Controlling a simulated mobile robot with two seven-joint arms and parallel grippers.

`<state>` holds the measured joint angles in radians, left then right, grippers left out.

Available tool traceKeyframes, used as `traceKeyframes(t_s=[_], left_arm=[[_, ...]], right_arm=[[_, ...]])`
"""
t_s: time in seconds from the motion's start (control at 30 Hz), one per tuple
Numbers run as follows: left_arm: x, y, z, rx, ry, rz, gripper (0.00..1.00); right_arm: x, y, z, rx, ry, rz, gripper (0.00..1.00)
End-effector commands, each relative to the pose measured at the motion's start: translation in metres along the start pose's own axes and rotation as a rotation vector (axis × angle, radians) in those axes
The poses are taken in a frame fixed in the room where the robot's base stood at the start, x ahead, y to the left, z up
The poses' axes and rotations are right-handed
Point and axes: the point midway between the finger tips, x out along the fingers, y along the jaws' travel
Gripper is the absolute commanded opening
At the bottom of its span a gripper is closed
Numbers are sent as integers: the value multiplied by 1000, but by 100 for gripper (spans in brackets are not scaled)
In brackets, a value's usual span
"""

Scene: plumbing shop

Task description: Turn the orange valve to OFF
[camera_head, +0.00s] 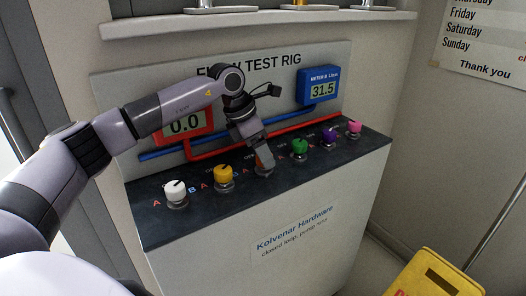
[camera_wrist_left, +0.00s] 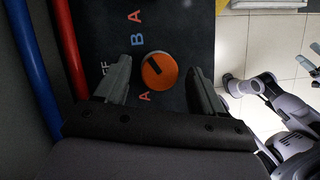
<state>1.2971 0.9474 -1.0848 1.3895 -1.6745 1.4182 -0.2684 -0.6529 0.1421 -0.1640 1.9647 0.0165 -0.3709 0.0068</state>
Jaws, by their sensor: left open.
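The orange valve (camera_wrist_left: 159,70) is a round knob with a dark pointer mark that slants to the upper left in the left wrist view. It stands between the two fingers of my left gripper (camera_wrist_left: 157,82), which is open, with a gap on both sides. Letters A and B and part of the word OFF show on the dark panel around it. In the head view my left gripper (camera_head: 264,162) reaches down over the panel and hides most of this knob. What looks like my right arm shows at the right of the left wrist view; its gripper is unclear.
The panel (camera_head: 146,228) also carries white (camera_head: 175,190), yellow (camera_head: 223,173), green (camera_head: 300,146), purple (camera_head: 329,134) and pink (camera_head: 354,127) knobs. A red meter reads 0.0 and a blue meter (camera_head: 318,87) reads 31.5. Red and blue pipes run behind the knobs.

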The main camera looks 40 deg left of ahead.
Motion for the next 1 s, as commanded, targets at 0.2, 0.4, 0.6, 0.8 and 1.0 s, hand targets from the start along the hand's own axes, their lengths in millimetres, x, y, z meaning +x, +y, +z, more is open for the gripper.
traceKeyframes(t_s=[0.2, 0.4, 0.6, 0.8, 1.0], left_arm=[[8, 0, 0, 1, 0, 0, 69], [8, 0, 0, 1, -1, 0, 52], [8, 0, 0, 1, -1, 0, 13], [7, 0, 0, -14, -1, 7, 14], [7, -1, 0, -84, -1, 36, 14]], right_arm=[[1, 1, -2, -2, 4, 1, 69], [1, 1, -2, -2, 5, 2, 69], [1, 1, -2, -2, 5, 2, 69], [1, 1, -2, -2, 4, 2, 69], [0, 1, -3, -2, 4, 2, 69]])
